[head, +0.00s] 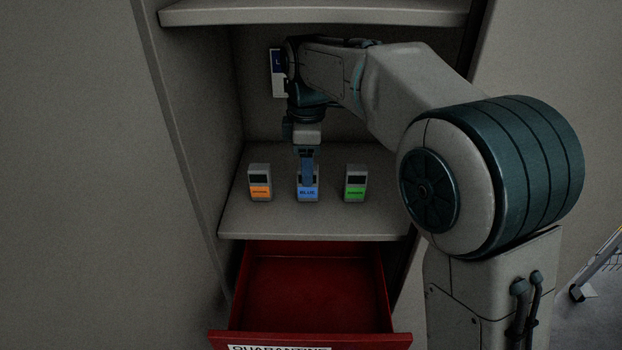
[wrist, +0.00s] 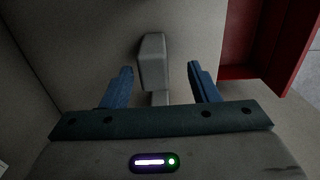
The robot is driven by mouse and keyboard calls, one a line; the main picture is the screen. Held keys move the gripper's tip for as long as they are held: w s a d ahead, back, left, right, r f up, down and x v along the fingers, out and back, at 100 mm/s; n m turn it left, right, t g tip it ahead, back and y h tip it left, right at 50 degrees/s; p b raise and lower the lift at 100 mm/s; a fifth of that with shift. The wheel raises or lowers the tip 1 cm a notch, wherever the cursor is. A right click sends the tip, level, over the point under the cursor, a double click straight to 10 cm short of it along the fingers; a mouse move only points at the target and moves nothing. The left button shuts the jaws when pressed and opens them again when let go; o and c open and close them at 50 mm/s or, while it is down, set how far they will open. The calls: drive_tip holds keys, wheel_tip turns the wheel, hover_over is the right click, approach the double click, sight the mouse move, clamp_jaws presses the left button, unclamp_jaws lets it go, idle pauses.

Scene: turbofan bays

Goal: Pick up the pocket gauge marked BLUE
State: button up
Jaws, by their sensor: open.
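The pocket gauge marked BLUE (head: 308,195) stands upright on the shelf, in the middle of a row of three small grey gauges. My gripper (head: 307,172) points down at it from above, and its blue fingers cover part of the gauge in the head view. In the wrist view my gripper (wrist: 164,88) is open, with one finger on each side of a grey gauge (wrist: 152,62). The gauge lies between and slightly beyond the fingertips, with gaps on both sides. I cannot tell how far down the fingers reach along it.
A gauge with an orange label (head: 260,192) stands to the left and one with a green label (head: 355,190) to the right. An open red drawer (head: 312,290), labelled QUARANTINE, is below the shelf (head: 300,226). Bay walls enclose both sides, and an upper shelf (head: 320,14) is overhead.

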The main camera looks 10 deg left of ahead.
sight(305, 194)
drive_tip(key=shift+w+a+f, duration=0.1)
drive_tip(key=shift+w+f, duration=0.1)
drive_tip(key=shift+f, duration=1.55)
drive_tip(key=shift+w+f, duration=0.15)
drive_tip(key=shift+f, duration=1.55)
clamp_jaws()
